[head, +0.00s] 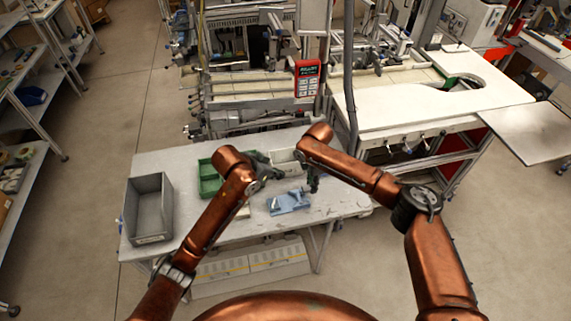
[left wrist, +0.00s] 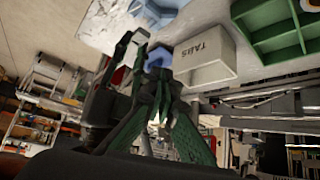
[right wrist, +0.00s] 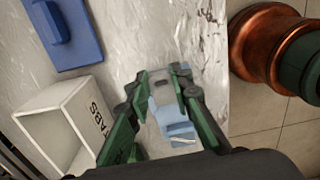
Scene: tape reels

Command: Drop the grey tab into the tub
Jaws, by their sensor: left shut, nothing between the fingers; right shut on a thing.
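The white tub marked TABS stands at the back of the table in the head view (head: 285,161). It shows at lower left in the right wrist view (right wrist: 62,125) and beyond the fingers in the left wrist view (left wrist: 207,60). My right gripper (right wrist: 163,77) is shut on a pale blue-grey piece (right wrist: 171,112), seemingly the grey tab; the fingers hide part of it. In the head view my right gripper (head: 313,182) is right of the tub, outside it. My left gripper (left wrist: 150,50) is shut and empty, close to the tub; its fingertips are dark.
A blue fixture (head: 289,203) lies on the table in front of the tub. A green divided tray (head: 208,179) stands left of the tub, and a grey bin (head: 150,208) at the table's left end. The table right of the fixture is mostly bare.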

